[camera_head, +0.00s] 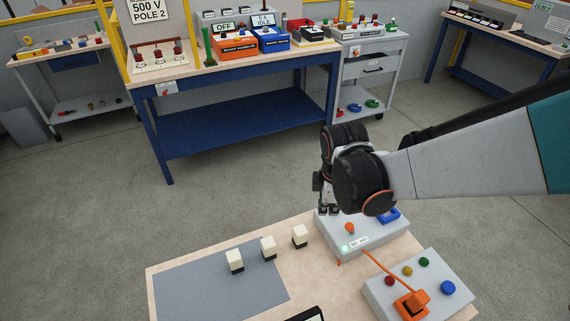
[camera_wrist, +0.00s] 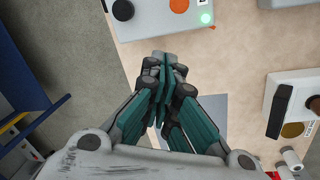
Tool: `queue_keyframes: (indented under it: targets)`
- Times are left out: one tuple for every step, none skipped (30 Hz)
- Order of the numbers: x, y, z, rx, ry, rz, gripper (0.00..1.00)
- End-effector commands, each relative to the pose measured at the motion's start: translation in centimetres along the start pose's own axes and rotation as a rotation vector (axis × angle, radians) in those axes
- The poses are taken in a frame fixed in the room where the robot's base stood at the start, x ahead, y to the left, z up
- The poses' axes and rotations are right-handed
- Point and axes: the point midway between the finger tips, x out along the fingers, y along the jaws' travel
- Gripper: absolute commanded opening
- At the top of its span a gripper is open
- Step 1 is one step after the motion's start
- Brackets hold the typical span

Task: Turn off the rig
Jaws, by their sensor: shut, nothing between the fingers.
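A grey rig box (camera_head: 337,230) sits at the back right of the near table. It has an orange knob (camera_head: 350,228), a lit green lamp (camera_head: 345,248), a small white label and a blue part (camera_head: 388,215). The box also shows at the top of the wrist view (camera_wrist: 150,22), with the orange knob (camera_wrist: 179,5) and green lamp (camera_wrist: 205,18). My gripper (camera_head: 327,208) is shut and empty, pointing down above the box's left back corner area. In the wrist view my closed fingertips (camera_wrist: 168,58) appear just below the box's edge.
A blue bench (camera_head: 240,120) with equipment stands behind, across open floor.

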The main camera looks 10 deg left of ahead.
Motion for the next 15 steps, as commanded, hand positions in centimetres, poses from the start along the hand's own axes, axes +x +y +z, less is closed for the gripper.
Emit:
queue_keyframes:
  targets:
    - [-0.1, -1.5, -1.0, -0.027, 0.005, 0.000, 0.00]
    - [0.2, -1.5, -1.0, -0.027, 0.005, 0.000, 0.00]
    - [0.6, -1.5, -1.0, -0.026, 0.005, 0.000, 0.00]
    - [1.0, -1.5, -1.0, -0.026, 0.005, 0.000, 0.00]
    - [1.3, -1.5, -1.0, -0.026, 0.005, 0.000, 0.00]
    - [1.9, -1.5, -1.0, -0.026, 0.005, 0.000, 0.00]
    - [2.3, -1.5, -1.0, -0.026, 0.005, 0.000, 0.00]
    - [2.8, -1.5, -1.0, -0.026, 0.005, 0.000, 0.00]
    - [3.4, -1.5, -1.0, -0.026, 0.005, 0.000, 0.00]
    - [3.9, -1.5, -1.0, -0.026, 0.005, 0.000, 0.00]
    - [4.3, -1.5, -1.0, -0.026, 0.005, 0.000, 0.00]
    - [5.0, -1.5, -1.0, -0.026, 0.005, 0.000, 0.00]
    - [5.5, -1.5, -1.0, -0.026, 0.005, 0.000, 0.00]
    - [5.9, -1.5, -1.0, -0.026, 0.005, 0.000, 0.00]
    - [6.6, -1.4, -1.0, -0.025, 0.005, 0.000, 0.00]
